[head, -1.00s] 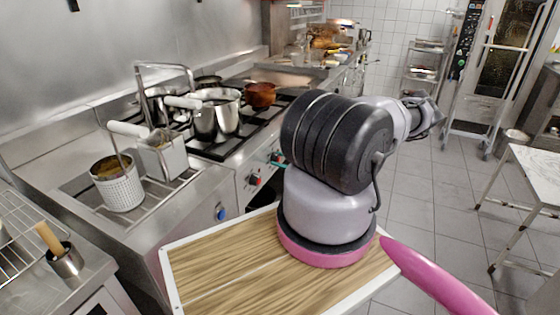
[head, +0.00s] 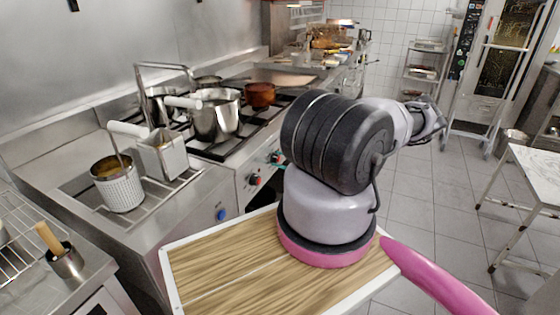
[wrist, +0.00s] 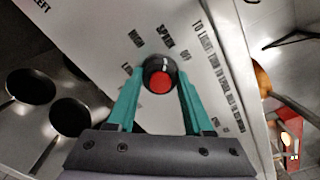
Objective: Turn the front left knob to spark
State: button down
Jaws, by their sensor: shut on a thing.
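In the wrist view, a round black knob with a red cap (wrist: 160,81) sits on a steel panel. A pale mark shows on its upper rim. My gripper (wrist: 161,76) has its two teal fingers on either side of this knob and is shut on it. Printed labels surround the knob; one seems to read "SPARK". The word "LEFT" shows at the upper left. In the head view, the teal fingers (head: 275,158) show small at the stove's front, and my arm hides much of that panel. Another red knob (head: 254,180) is nearer and free.
A blue knob (head: 221,214) is on the fryer front. The fryer (head: 190,205) holds baskets.

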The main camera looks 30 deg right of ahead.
jog(key=shift+c, duration=1.5)
grip_release()
jog(key=shift+s, duration=0.1)
jog(key=v, duration=1)
jog(key=shift+s+d, duration=0.3)
